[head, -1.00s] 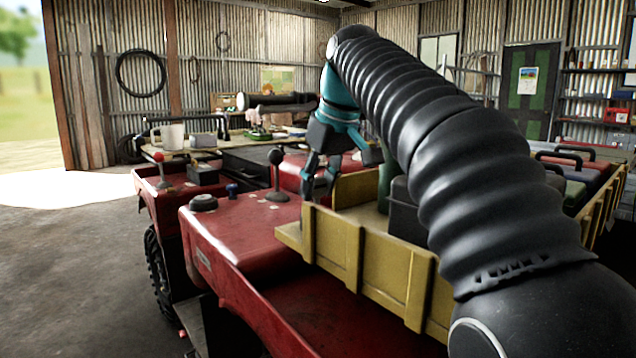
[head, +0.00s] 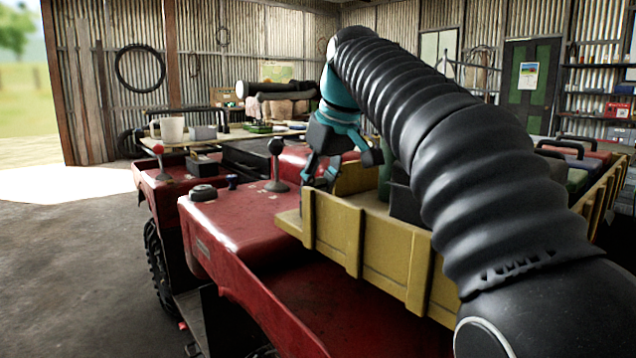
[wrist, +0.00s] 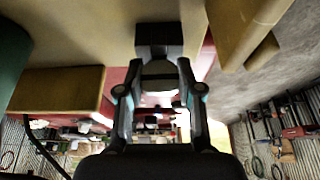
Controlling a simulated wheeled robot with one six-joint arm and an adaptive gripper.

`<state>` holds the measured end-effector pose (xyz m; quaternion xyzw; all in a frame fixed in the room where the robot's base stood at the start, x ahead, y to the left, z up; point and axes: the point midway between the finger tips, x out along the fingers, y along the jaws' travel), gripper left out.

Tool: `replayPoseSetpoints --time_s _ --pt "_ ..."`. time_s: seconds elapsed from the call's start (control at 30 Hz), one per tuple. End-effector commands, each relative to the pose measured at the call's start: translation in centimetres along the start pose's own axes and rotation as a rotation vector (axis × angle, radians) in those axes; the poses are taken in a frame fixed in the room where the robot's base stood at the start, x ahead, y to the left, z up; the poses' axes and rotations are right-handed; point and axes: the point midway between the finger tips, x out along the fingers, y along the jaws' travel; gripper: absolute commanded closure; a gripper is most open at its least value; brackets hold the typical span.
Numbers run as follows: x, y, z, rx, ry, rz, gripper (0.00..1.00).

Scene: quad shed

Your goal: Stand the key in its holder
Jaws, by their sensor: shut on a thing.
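My gripper (head: 318,183) hangs down over the rear of the red quad body, beside the near left corner of the yellow wooden box. In the wrist view its two fingers (wrist: 160,72) close in around a pale rounded piece (wrist: 160,78), which I take to be part of the key. A dark block shows at the fingertips (wrist: 158,40); I cannot tell whether it is held or lies beyond them. In the head view the held thing is too small and hidden to make out. I cannot pick out the key's holder with certainty.
The yellow box (head: 385,255) stands close right of my gripper. A black-knobbed lever (head: 277,165), a small blue knob (head: 232,182) and a black round cap (head: 203,192) stand on the red body (head: 235,220).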

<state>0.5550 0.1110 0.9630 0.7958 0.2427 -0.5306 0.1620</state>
Motion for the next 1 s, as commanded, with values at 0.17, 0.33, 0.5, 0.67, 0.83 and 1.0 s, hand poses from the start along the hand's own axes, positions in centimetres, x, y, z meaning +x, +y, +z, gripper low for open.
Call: replayPoseSetpoints --time_s 0.17,0.33,0.5,0.67,0.83,1.0 --pt "0.2 0.0 0.1 0.000 0.000 0.000 0.42" --pt "0.2 0.0 0.1 0.000 0.000 0.000 0.35" --pt "0.1 0.0 0.1 0.000 0.000 0.000 0.35" --pt "-0.9 0.0 0.0 0.000 0.001 0.000 0.35" --pt "-3.4 0.0 0.0 0.000 0.002 0.001 0.35" --pt "-5.5 0.1 0.0 0.001 0.001 0.001 0.35"
